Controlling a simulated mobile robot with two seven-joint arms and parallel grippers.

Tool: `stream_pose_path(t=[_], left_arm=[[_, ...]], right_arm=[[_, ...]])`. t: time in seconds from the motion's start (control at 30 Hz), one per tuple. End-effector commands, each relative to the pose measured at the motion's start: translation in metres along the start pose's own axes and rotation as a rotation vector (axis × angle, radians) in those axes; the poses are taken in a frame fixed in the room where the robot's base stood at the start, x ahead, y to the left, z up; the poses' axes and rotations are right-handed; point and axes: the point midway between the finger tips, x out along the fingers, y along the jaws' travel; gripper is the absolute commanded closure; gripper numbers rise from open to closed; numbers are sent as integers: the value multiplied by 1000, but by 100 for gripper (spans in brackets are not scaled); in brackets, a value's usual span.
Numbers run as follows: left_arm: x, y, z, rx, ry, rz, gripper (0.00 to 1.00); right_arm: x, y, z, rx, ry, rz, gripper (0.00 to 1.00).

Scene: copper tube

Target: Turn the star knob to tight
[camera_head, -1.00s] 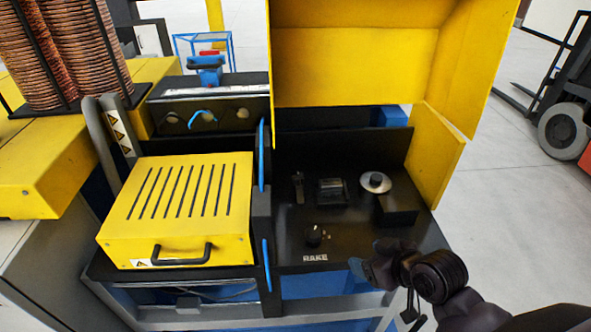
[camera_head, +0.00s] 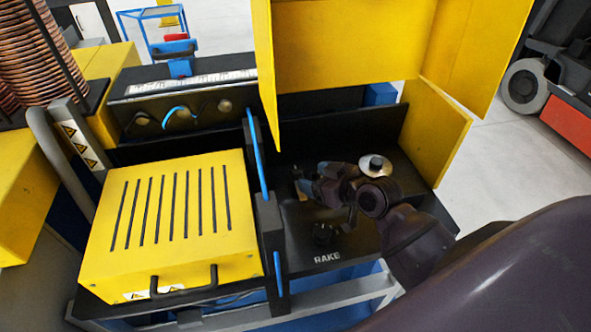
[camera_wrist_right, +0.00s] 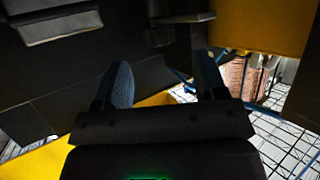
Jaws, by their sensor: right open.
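A dark knob (camera_head: 325,235) stands on the black panel just above the white RAKE lettering in the head view. It is small and dark, so I cannot tell its lobes or its setting. My right gripper (camera_head: 312,186) is over the panel, behind and slightly left of this knob. In the right wrist view its two fingers (camera_wrist_right: 165,82) are apart, with nothing held between them. A dark post with a flat bar (camera_wrist_right: 165,30) shows beyond the fingertips. My left gripper is not in view.
A silver disc (camera_head: 375,165) sits on a black block right of the gripper. The yellow slotted cover (camera_head: 170,225) is at left. A yellow hood (camera_head: 345,45) hangs above the back, and a yellow side panel (camera_head: 435,130) stands at right.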

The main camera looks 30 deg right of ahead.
Motion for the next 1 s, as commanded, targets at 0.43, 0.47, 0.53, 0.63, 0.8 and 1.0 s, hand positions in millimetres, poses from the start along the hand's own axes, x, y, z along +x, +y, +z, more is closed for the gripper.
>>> stream_pose_path(t=[0.43, 0.47, 0.53, 0.63, 0.8, 1.0], left_arm=[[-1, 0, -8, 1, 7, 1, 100], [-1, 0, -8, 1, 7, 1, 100], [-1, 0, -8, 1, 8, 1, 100], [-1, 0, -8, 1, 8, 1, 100], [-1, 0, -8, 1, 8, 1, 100], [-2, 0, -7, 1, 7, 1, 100]], right_arm=[[61, 0, 0, 0, 0, 0, 35], [62, 0, 0, 0, -1, 0, 35], [65, 0, 0, -1, 0, 0, 35], [66, 0, 0, -1, 0, 0, 35], [66, 0, 0, -1, 0, 0, 35], [66, 0, 0, -1, 0, 0, 61]])
